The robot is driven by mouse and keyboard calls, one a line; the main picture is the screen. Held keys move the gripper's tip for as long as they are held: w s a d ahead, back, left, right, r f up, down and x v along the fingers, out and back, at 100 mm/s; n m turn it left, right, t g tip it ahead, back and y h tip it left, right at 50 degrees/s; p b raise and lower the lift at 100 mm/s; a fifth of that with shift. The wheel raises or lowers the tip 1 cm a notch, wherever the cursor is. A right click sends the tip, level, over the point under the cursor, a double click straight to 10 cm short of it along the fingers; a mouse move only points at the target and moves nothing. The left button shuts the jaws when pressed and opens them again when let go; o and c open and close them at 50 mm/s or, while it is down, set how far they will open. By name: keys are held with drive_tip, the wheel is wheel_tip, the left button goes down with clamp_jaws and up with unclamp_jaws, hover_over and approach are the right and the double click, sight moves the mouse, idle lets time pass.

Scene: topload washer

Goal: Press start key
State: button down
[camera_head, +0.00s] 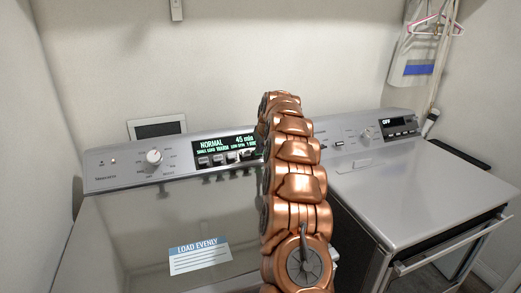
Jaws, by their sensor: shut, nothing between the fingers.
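The washer's control panel (118,168) runs along the back of the left machine. Its lit display (222,144) reads NORMAL and 45 min. A row of small square keys (204,161) lies under the display. I cannot read their labels, and the start key cannot be made out. My copper arm rises in front of the panel and covers its right part. My gripper (251,154) is mostly hidden behind the arm; only a small dark part shows by the right end of the key row. It is shut and holds nothing. I cannot tell whether it touches a key.
A round dial (154,156) is on the panel's left part. The washer's closed glossy lid (150,225) bears a LOAD EVENLY label (200,254). A second machine (425,195) stands on the right, its display (397,122) reading OFF. Pink hangers (436,24) hang at the upper right.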

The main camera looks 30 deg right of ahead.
drive_tip(key=shift+w+f, duration=0.1)
drive_tip(key=shift+f, duration=0.35)
drive_tip(key=shift+a, duration=0.1)
drive_tip(key=shift+s+a+r, duration=0.1)
drive_tip(key=shift+s+r, duration=0.15)
drive_tip(key=shift+r, duration=0.15)
drive_tip(key=b+v, duration=0.2)
drive_tip(key=v, duration=1.1)
drive_tip(key=shift+d+r+b, duration=0.2)
drive_tip(key=shift+r+b, duration=0.05)
drive_tip(key=shift+b, duration=0.1)
drive_tip(key=shift+s, duration=0.1)
